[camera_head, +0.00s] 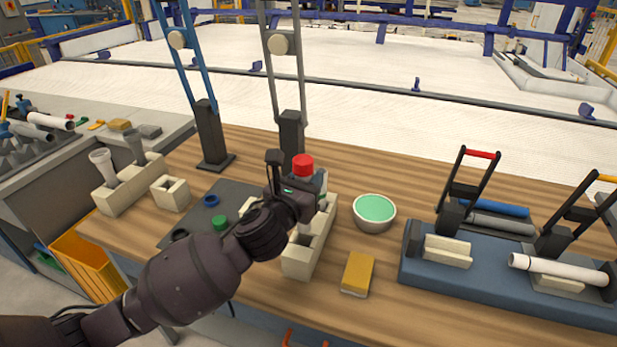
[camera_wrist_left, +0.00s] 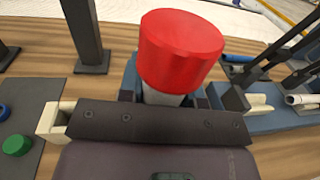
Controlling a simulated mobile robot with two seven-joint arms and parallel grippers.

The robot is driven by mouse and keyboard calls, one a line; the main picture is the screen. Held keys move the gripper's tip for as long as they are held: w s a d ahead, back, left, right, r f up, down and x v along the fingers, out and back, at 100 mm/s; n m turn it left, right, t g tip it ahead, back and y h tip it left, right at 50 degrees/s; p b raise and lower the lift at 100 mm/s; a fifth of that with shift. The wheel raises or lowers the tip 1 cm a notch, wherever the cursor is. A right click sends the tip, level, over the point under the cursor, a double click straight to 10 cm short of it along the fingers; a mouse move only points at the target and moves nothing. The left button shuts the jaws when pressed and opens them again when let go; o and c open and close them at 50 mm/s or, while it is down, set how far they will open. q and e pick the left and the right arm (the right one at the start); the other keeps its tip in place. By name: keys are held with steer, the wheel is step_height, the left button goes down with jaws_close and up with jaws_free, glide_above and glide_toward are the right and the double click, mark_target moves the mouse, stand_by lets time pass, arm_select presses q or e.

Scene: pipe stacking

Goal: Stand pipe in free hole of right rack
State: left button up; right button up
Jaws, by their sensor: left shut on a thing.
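A pipe with a red cap (camera_head: 303,165) stands about upright in my left gripper (camera_head: 301,190). In the left wrist view the red cap (camera_wrist_left: 181,48) covers the top of a light grey pipe. The gripper is shut on the pipe below the cap, at the right rack. The right rack (camera_head: 298,262) is a cream block with openings in its top. My gripper hides its far part and the pipe's lower end, so I cannot tell whether the pipe is in a hole. My right gripper is in neither view.
A left rack (camera_head: 122,192) holds grey pipes, with a small cream block (camera_head: 171,194) beside it. A green-filled bowl (camera_head: 374,212) and yellow sponge (camera_head: 357,274) lie right of the right rack. A blue clamp base (camera_head: 500,288) holds a white pipe (camera_head: 557,268). Two posts stand behind.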

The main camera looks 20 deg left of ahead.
arm_select(q)
steer(key=shift+f+b, duration=0.45)
steer(key=shift+f, duration=0.35)
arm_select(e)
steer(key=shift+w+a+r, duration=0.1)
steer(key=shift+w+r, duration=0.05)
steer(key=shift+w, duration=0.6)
arm_select(q)
steer(key=shift+f, duration=0.35)
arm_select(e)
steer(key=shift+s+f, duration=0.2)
arm_select(q)
steer(key=shift+f, duration=0.3)
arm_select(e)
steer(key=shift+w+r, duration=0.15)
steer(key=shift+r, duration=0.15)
